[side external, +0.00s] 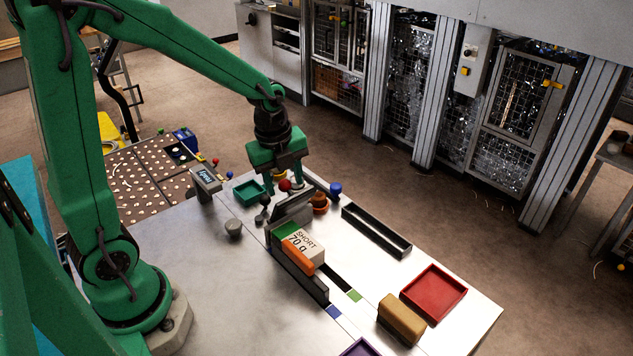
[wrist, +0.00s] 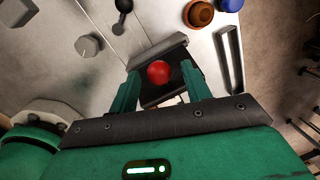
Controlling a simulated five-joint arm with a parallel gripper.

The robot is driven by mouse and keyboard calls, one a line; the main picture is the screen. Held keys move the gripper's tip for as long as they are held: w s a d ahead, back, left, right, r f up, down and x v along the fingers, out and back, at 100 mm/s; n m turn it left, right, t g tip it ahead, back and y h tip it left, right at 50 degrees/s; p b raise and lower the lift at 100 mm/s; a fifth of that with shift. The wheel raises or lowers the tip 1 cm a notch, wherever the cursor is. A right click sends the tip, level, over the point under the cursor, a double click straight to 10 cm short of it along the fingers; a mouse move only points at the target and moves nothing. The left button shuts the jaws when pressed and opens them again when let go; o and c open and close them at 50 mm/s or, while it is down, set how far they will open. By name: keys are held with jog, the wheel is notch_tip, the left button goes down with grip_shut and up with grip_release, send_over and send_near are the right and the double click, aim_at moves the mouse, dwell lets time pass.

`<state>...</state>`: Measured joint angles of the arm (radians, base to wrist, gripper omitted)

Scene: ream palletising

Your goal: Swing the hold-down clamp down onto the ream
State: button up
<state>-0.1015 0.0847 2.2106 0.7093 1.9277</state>
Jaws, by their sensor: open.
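The ream (side external: 304,246), a white block marked "SHORT 70 g" with green and orange bands, lies on the metal table. The hold-down clamp shows as a grey plate (side external: 293,209) standing tilted up at the ream's far end, with a red ball knob (side external: 285,185). My gripper (side external: 283,187) is above the clamp, pointing down, with its fingers open on either side of the knob. In the wrist view the red knob (wrist: 158,72) sits between the two green fingers, with gaps visible on both sides. The clamp's grey plate (wrist: 158,51) is just beyond it. The clamp's hinge is hidden.
A dark rail (side external: 299,276) runs along the ream's near side. A black-knobbed lever (side external: 265,202), a green tray (side external: 248,191) and a blue ball (side external: 336,188) are close to my gripper. A long black tray (side external: 376,230), red tray (side external: 433,292) and brown block (side external: 401,318) lie to the right.

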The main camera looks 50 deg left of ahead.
aim_at(281, 185)
jog(key=shift+s+r, duration=0.15)
jog(key=shift+r, duration=1.1)
jog(key=shift+s+r, duration=0.2)
jog(key=shift+r, duration=1.05)
jog(key=shift+s+r, duration=0.15)
jog(key=shift+r, duration=1.1)
jog(key=c, duration=0.9)
jog(key=shift+n, duration=0.4)
grip_shut()
jog(key=n, duration=0.4)
jog(key=shift+w+a+r, duration=0.3)
jog(key=shift+a, duration=0.1)
jog(key=w+a+r+n+g, duration=0.1)
jog(key=a+r+n, duration=0.1)
jog(key=n, duration=1.4)
jog(key=w+a+r+n+g, duration=0.1)
jog(key=a+n, duration=0.3)
jog(key=n, duration=1.2)
jog(key=shift+w+a+r, duration=0.15)
jog(key=shift+w+r, duration=0.2)
jog(key=shift+r, duration=0.05)
